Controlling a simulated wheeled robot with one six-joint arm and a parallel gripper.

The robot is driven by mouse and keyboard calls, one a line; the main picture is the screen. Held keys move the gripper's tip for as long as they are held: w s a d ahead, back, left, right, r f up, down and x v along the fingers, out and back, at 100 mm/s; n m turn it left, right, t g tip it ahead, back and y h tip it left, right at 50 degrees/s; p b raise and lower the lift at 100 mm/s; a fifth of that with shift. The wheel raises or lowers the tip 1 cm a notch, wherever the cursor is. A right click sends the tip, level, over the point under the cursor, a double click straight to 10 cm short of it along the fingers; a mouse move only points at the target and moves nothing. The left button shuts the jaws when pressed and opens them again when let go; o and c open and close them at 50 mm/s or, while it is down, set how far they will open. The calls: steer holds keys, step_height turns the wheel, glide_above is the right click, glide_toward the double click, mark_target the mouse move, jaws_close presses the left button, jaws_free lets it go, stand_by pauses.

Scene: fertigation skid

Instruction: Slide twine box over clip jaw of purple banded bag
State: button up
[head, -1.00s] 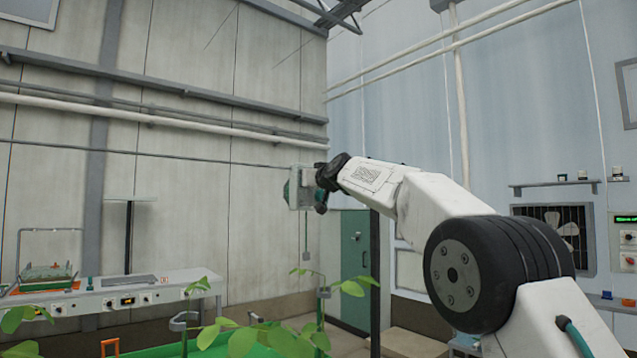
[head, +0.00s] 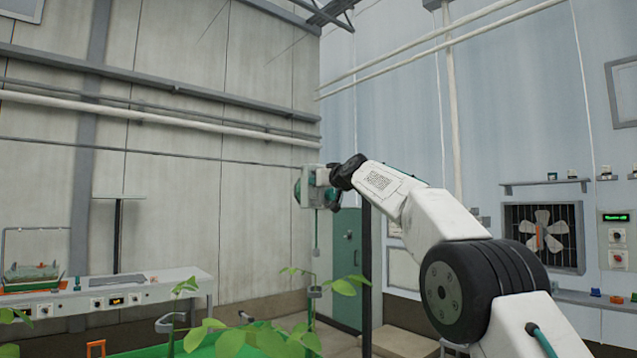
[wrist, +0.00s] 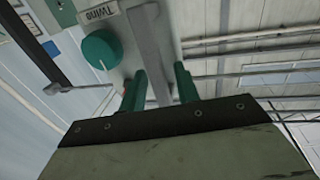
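The twine box (head: 307,188) is a small pale box with a teal side, held up in the air near the middle of the head view. A thin cord with a small end piece hangs below it. In the wrist view the box (wrist: 142,70) shows a "Twine" label, a teal disc and a grey bar. My gripper (wrist: 160,85) has its two teal fingers on either side of that bar and appears shut on it. In the head view my gripper (head: 322,185) is at the box's right side. I see no purple banded bag or clip jaw in either view.
A long bench (head: 150,290) with a planted tray (head: 35,277) and knobs stands at left. Leafy plants (head: 250,335) rise over a green surface in front. A dark post (head: 366,270) and green door (head: 347,265) are behind the arm. A fan (head: 543,230) is at right.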

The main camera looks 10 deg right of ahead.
steer(key=shift+s+d, duration=0.1)
steer(key=v, duration=0.7)
steer(key=shift+s+d, duration=0.15)
steer(key=shift+s, duration=0.15)
stand_by(0.6)
step_height(320, 180, down, 10)
steer(key=s+a+g, duration=0.2)
steer(key=g, duration=0.2)
steer(key=s+d+f+m+g, duration=0.15)
steer(key=s+f+g, duration=0.35)
steer(key=s+f, duration=0.85)
steer(key=s+d+f+m+g+h, duration=0.1)
steer(key=s+f, duration=0.5)
steer(key=s, duration=0.9)
steer(key=s+d+f+g+h, duration=0.3)
steer(key=s+d+f, duration=0.3)
steer(key=s, duration=0.9)
steer(key=s+d+f+m+g+h, duration=0.1)
steer(key=s+d+f, duration=0.3)
steer(key=s, duration=1.2)
step_height(320, 180, down, 2)
steer(key=shift+d+f+m+g+h, duration=0.1)
steer(key=shift+d+m+g+h, duration=0.2)
steer(key=shift+g+h, duration=0.4)
